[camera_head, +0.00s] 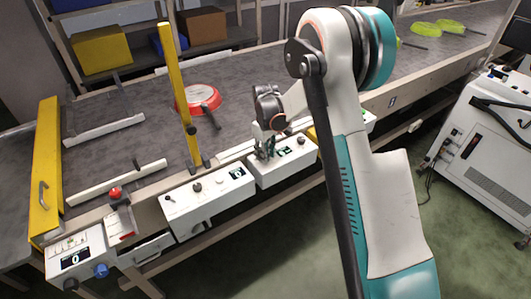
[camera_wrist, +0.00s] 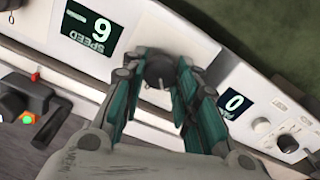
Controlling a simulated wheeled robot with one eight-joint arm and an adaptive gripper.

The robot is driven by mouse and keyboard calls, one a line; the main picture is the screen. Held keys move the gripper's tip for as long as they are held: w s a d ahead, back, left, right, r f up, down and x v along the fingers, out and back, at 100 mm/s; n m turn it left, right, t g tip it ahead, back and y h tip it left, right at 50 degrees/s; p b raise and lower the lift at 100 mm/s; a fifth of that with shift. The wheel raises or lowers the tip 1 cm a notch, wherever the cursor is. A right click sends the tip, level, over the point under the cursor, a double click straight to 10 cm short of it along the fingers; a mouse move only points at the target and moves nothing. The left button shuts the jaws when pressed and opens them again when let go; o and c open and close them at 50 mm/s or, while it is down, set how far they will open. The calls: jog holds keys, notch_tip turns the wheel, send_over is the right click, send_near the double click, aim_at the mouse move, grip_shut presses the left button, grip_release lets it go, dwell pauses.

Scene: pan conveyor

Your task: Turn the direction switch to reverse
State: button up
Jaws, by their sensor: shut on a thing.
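The direction switch appears to be the dark round knob (camera_wrist: 159,71) with a light pointer line, on a white control panel in the wrist view. Its label cannot be read. My gripper (camera_wrist: 160,82) has one teal finger on each side of the knob and is shut on it. In the head view my gripper (camera_head: 264,150) reaches down to the white control box (camera_head: 283,171) at the conveyor's front edge. The knob is hidden there by the fingers.
A SPEED display (camera_wrist: 88,28) and a display showing 0 (camera_wrist: 235,104) flank the knob. A second white box (camera_head: 208,208) stands left, near an upright yellow bar (camera_head: 175,85). A red pan (camera_head: 200,94) lies on the grey belt (camera_head: 245,75). A red button (camera_head: 115,193) is front left.

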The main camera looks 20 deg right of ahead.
dwell(0.3)
jog(key=o, duration=1.1)
notch_tip(320, 180, up, 12)
jog(key=shift+f, duration=0.1)
